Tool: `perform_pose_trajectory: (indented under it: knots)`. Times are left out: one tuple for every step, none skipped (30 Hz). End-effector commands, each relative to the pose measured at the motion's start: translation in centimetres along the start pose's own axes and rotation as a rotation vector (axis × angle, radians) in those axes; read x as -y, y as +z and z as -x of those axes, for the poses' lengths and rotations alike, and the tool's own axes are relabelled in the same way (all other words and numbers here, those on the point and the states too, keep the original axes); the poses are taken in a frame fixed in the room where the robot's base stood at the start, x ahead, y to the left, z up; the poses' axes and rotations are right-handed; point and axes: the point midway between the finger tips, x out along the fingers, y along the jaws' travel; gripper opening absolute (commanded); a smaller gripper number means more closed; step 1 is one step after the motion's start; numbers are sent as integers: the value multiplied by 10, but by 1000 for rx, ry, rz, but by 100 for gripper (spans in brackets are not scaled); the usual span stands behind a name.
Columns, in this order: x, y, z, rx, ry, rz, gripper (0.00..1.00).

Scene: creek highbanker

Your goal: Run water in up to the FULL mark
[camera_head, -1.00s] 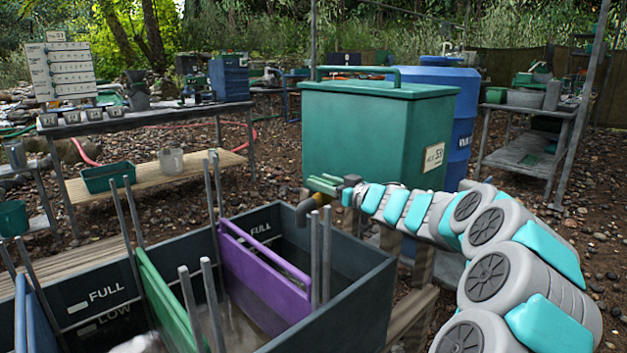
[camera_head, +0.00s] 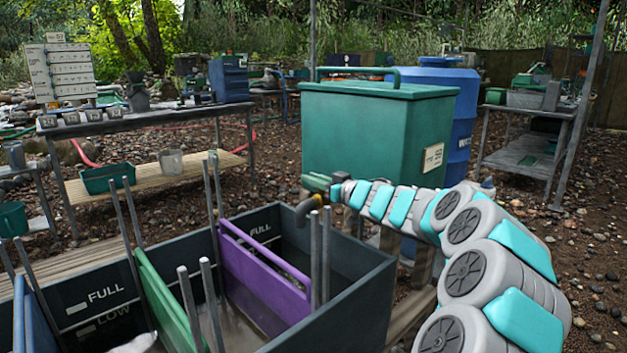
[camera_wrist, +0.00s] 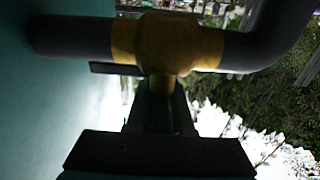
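The grey trough (camera_head: 345,312) stands in front of me, with FULL and LOW marks inside its left compartment (camera_head: 100,295) and FULL on the wall of the far right one. A green divider (camera_head: 165,300) and a purple divider (camera_head: 262,272) split it. Murky water shows low between them; the other levels are hard to read. The spout (camera_head: 303,212) hangs over the right compartment; I see no stream from it. My gripper (camera_head: 318,184) is at the valve by the spout. In the wrist view, my dark fingers (camera_wrist: 160,108) reach just below the brass valve (camera_wrist: 166,43); their grip is unclear.
A green tank (camera_head: 370,130) stands behind the trough, with a blue barrel (camera_head: 462,120) behind it. A blue divider (camera_head: 35,320) stands at the trough's left. Metal posts rise from the trough near the spout. A bench (camera_head: 150,118) with instruments stands left.

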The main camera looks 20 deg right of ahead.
Motion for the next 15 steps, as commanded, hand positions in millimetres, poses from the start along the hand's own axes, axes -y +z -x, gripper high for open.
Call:
perform_pose_trajectory:
  knots:
    - [0, 0, 0, 0, 0, 0, 12]
    - [0, 0, 0, 0, 0, 0, 8]
    - [0, 0, 0, 0, 0, 0, 4]
    - [0, 0, 0, 0, 0, 0, 0]
    - [0, 0, 0, 0, 0, 0, 0]
    - [0, 0, 0, 0, 0, 0, 0]
    - [0, 0, 0, 0, 0, 0, 0]
    - [0, 0, 0, 0, 0, 0, 0]
    - [0, 0, 0, 0, 0, 0, 0]
    - [0, 0, 0, 0, 0, 0, 0]
    - [0, 0, 0, 0, 0, 0, 0]
    - [0, 0, 0, 1, 0, 0, 0]
    - [0, 0, 0, 1, 0, 0, 0]
    - [0, 0, 0, 1, 0, 0, 0]
    - [0, 0, 0, 1, 0, 0, 0]
